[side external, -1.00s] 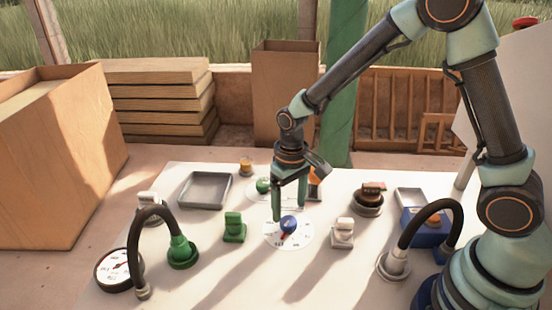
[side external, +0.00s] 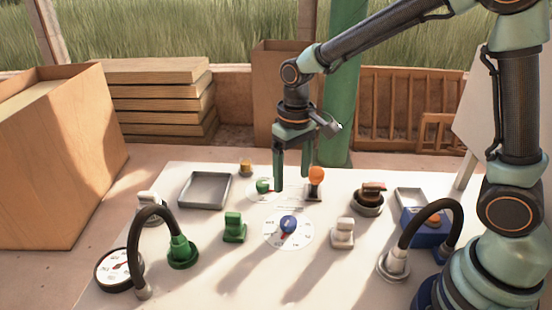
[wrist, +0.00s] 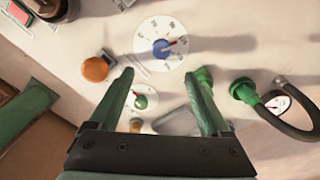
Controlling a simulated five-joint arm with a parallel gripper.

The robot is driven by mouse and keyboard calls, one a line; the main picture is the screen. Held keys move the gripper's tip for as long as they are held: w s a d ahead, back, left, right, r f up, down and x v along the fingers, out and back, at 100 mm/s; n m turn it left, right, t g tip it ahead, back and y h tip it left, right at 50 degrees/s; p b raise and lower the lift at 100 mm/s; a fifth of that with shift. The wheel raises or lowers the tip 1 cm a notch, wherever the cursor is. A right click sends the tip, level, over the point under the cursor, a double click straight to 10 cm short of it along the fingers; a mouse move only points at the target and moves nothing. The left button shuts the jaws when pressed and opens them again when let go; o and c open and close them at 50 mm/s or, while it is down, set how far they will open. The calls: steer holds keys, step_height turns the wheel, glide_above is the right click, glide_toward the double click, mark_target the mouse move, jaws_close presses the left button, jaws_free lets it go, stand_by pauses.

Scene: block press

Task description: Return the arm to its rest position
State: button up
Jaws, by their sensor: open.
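My gripper (side external: 293,178) hangs with its green fingers pointing down above the white table (side external: 215,270), behind the blue knob. It is open, with nothing between the fingers, which also show spread apart in the wrist view (wrist: 161,85). The blue knob (side external: 288,224) sits on a white dial with a red pointer; it shows in the wrist view as well (wrist: 162,48).
An orange-topped post (side external: 316,176) stands just right of the fingers. A grey tray (side external: 205,190), a green block (side external: 234,227), a white block (side external: 342,233), dark curved hoses (side external: 148,217) and a round gauge (side external: 119,270) stand around the table. The air above is free.

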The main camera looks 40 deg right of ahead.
steer(key=s+d+r+t, duration=0.5)
steer(key=s+d+r, duration=0.1)
steer(key=s+r, duration=0.4)
steer(key=shift+d+r, duration=0.4)
steer(key=shift+s, duration=0.1)
stand_by(0.4)
